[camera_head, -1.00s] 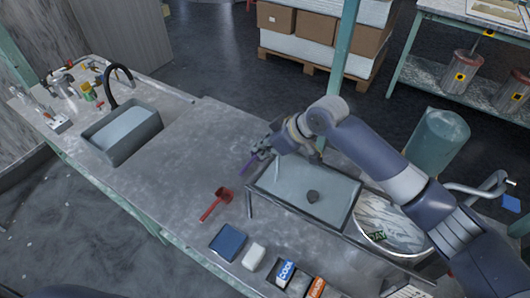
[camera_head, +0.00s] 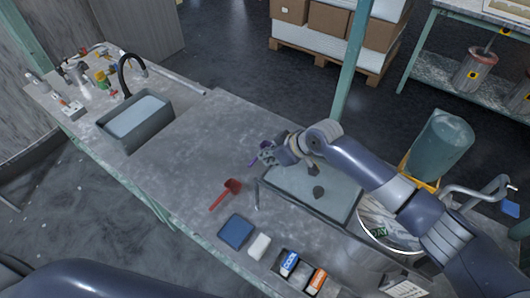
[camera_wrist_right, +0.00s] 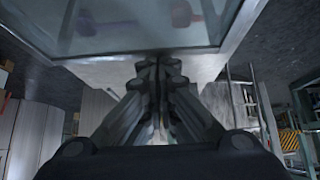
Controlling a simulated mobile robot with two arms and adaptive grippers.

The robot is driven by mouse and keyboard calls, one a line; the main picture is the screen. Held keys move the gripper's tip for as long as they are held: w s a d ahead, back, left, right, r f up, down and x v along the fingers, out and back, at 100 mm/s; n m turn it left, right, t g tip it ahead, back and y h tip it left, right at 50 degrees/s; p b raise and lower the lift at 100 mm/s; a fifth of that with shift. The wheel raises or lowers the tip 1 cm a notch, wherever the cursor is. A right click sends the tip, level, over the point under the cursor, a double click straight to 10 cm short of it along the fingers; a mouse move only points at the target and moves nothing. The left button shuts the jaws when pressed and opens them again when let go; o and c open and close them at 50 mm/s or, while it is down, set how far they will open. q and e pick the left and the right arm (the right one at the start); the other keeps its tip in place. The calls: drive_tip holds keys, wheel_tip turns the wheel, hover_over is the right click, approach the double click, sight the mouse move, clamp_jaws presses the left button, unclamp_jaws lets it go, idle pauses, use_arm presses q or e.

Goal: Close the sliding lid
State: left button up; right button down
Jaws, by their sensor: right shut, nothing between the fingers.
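A shallow rectangular container (camera_head: 345,222) with a dark rim and a pale, glassy top stands on the counter, right of centre in the head view. My right gripper (camera_head: 262,156) is shut and empty near the container's far left corner; height and contact are unclear. In the right wrist view its fingertips (camera_wrist_right: 159,66) are together, just below a framed transparent pane (camera_wrist_right: 140,30). My left gripper is not in view.
A purple item (camera_head: 256,147) lies partly hidden by the right gripper. A red scoop (camera_head: 226,192), a blue block (camera_head: 235,231), a white block (camera_head: 259,246) and small boxes (camera_head: 287,264) lie nearby. A sink (camera_head: 135,122) is at left; the counter between (camera_head: 195,140) is mostly clear.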

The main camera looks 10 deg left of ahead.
sight(337, 201)
drive_tip(key=s+d+p, duration=0.1)
drive_tip(key=d, duration=0.2)
drive_tip(key=s+d+p, duration=0.1)
drive_tip(key=d+p, duration=0.1)
drive_tip(key=d, duration=0.1)
drive_tip(key=s+d+p, duration=0.1)
drive_tip(key=s+d, duration=0.1)
drive_tip(key=d, duration=0.1)
drive_tip(key=shift+d+r, duration=0.1)
drive_tip(key=shift+d, duration=0.25)
drive_tip(key=s+d, duration=0.1)
drive_tip(key=d, duration=0.3)
drive_tip(key=s+d, duration=0.2)
drive_tip(key=d, duration=0.2)
drive_tip(key=s+d+p, duration=0.1)
drive_tip(key=s+d, duration=0.1)
drive_tip(key=d, duration=0.2)
drive_tip(key=shift+s+d+f, duration=0.2)
drive_tip(key=shift+d, duration=0.35)
